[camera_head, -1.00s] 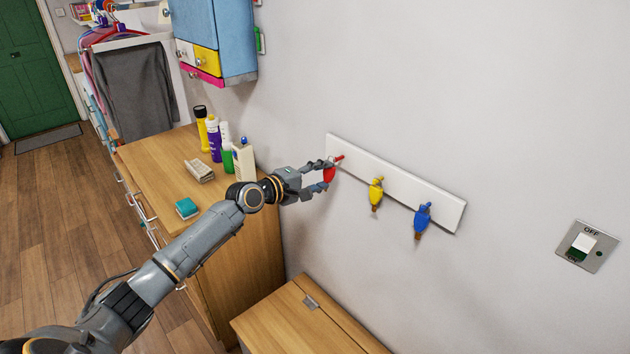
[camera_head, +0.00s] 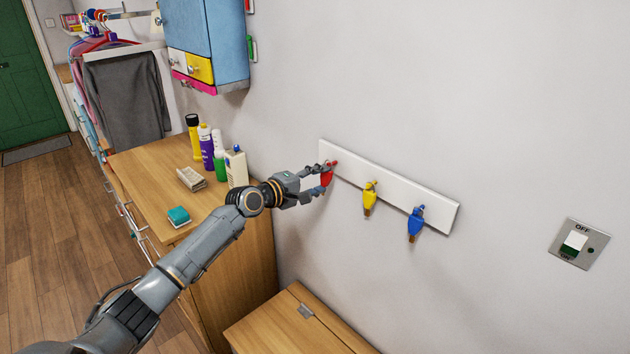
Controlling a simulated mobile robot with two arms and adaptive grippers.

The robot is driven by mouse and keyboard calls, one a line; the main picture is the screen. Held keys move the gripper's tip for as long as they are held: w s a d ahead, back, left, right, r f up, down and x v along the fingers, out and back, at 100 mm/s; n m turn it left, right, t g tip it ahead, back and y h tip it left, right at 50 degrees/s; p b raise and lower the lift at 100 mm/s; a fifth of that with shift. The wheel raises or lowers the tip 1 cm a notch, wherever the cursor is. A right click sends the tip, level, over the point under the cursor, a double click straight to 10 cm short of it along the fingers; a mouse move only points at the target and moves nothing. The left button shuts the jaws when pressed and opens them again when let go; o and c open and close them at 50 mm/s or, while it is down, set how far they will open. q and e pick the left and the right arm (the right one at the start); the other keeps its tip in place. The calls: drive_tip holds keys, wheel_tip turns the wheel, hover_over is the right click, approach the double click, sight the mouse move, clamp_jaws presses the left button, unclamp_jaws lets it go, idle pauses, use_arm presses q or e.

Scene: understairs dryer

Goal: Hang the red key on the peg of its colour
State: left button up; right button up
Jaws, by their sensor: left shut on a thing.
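The white peg board (camera_head: 390,187) is fixed to the wall. The red key (camera_head: 327,178) is at its left end, between the fingers of my left gripper (camera_head: 322,177), which is shut on it. The red peg (camera_head: 333,162) shows as a small tip at the top of the key. The key's head is close against or around this peg; the fingers partly hide the contact, so I cannot tell if it is threaded. A yellow key (camera_head: 370,198) hangs on the middle peg and a blue key (camera_head: 415,223) on the right peg. My right gripper is not in view.
A wooden dresser (camera_head: 140,158) with bottles, a teal sponge (camera_head: 179,216) and a beige block (camera_head: 191,179) stands left of the board. A wooden chest (camera_head: 285,330) is below. A switch (camera_head: 578,244) is on the wall at right. The wall around the board is clear.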

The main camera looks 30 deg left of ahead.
use_arm(q)
drive_tip(key=shift+d, duration=0.15)
drive_tip(key=o, duration=0.8)
drive_tip(key=shift+w, duration=0.1)
drive_tip(key=shift+o, duration=1.4)
drive_tip(key=shift+w+d+f, duration=0.15)
drive_tip(key=shift+w+f, duration=0.05)
drive_tip(key=shift+w+d+f, duration=0.1)
drive_tip(key=shift+w+f, duration=0.1)
drive_tip(key=shift+w, duration=0.1)
drive_tip(key=shift+s+r, duration=0.15)
drive_tip(key=shift+s+a, duration=0.2)
drive_tip(key=shift+a, duration=0.05)
drive_tip(key=v, duration=1.1)
drive_tip(key=shift+s+r, duration=0.2)
drive_tip(key=shift+s, duration=0.05)
